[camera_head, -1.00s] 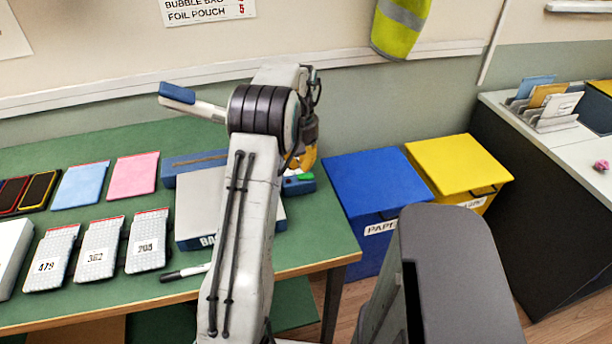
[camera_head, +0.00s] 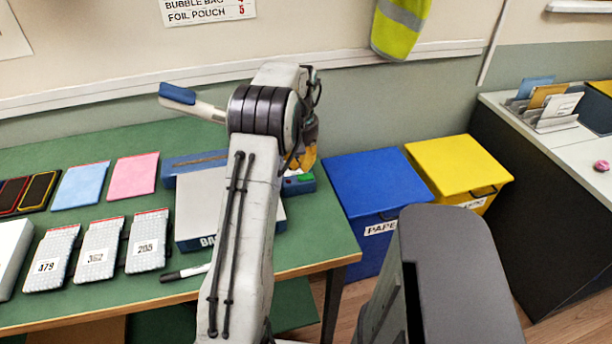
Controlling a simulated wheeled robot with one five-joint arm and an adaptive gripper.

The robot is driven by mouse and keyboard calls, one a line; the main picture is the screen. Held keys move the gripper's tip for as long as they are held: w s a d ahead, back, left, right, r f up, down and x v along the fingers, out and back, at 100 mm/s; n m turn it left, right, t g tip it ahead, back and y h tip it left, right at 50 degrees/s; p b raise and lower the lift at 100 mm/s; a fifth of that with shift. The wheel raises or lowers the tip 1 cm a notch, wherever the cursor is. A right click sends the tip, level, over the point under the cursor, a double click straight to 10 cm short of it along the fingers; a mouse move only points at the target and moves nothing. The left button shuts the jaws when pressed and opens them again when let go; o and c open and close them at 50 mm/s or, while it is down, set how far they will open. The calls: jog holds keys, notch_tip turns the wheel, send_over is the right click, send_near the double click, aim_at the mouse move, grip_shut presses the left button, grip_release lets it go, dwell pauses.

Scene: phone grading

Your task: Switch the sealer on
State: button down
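The sealer is a long blue device at the back of the green table, with its blue body (camera_head: 190,163) partly hidden behind my arm. Its raised lever has a blue handle (camera_head: 177,93) at the upper left. The sealer's right end (camera_head: 300,186) shows right of my arm, with a small green part and a small reddish spot on top. My gripper (camera_head: 307,160), with yellow-orange fingers, hangs pointing down just above that end. My own arm hides much of it, so its opening and any contact are unclear.
A grey box (camera_head: 200,200) stands in front of the sealer. Labelled bubble pouches (camera_head: 98,250), pink (camera_head: 133,176) and blue (camera_head: 80,186) pouches, phones (camera_head: 38,191) and a marker (camera_head: 185,272) lie left. Blue (camera_head: 375,180) and yellow (camera_head: 458,165) bins stand right of the green table (camera_head: 325,240).

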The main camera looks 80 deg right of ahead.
aim_at(301, 177)
jog(key=shift+f+b, duration=1.15)
jog(key=shift+f, duration=0.7)
dwell(1.2)
jog(key=shift+r, duration=0.2)
jog(key=shift+r+p, duration=3.25)
jog(key=shift+r, duration=0.15)
